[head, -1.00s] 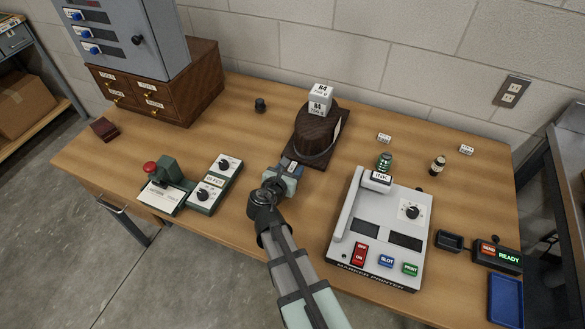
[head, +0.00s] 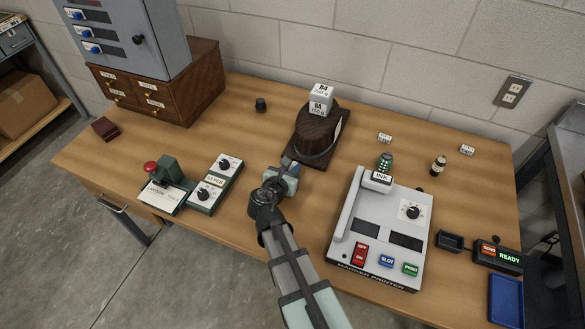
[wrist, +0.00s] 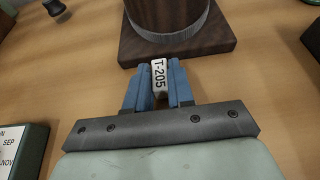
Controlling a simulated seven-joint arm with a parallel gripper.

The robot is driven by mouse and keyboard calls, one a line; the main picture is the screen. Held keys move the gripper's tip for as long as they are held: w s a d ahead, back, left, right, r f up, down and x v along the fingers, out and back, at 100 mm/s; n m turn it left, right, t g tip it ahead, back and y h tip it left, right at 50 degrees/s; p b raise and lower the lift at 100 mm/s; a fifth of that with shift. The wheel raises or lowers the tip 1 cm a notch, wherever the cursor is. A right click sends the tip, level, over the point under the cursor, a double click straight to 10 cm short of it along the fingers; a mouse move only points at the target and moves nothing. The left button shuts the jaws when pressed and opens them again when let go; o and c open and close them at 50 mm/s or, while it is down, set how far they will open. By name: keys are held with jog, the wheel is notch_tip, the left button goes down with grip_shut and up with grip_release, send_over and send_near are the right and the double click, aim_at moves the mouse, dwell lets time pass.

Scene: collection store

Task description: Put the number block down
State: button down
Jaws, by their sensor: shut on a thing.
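The number block (wrist: 159,76) is a small white piece marked T-205, seen in the wrist view between the two blue fingers. My gripper (wrist: 158,85) is shut on it, in front of the dark wooden base of the hat stand. In the head view my gripper (head: 288,170) is low over the middle of the table, just left and in front of that base. The block itself is hard to make out there. I cannot tell whether its underside touches the table.
The marker printer (head: 340,225) stands to the right, and a dial box (head: 209,194) and stamp device (head: 166,184) to the left. Bare wood (head: 255,145) lies around the gripper.

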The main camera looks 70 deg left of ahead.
jog(key=shift+r, duration=0.1)
notch_tip(320, 180, up, 10)
dwell(0.6)
jog(key=shift+f, duration=4.95)
jog(key=shift+f, duration=0.1)
jog(key=c, duration=1)
grip_release()
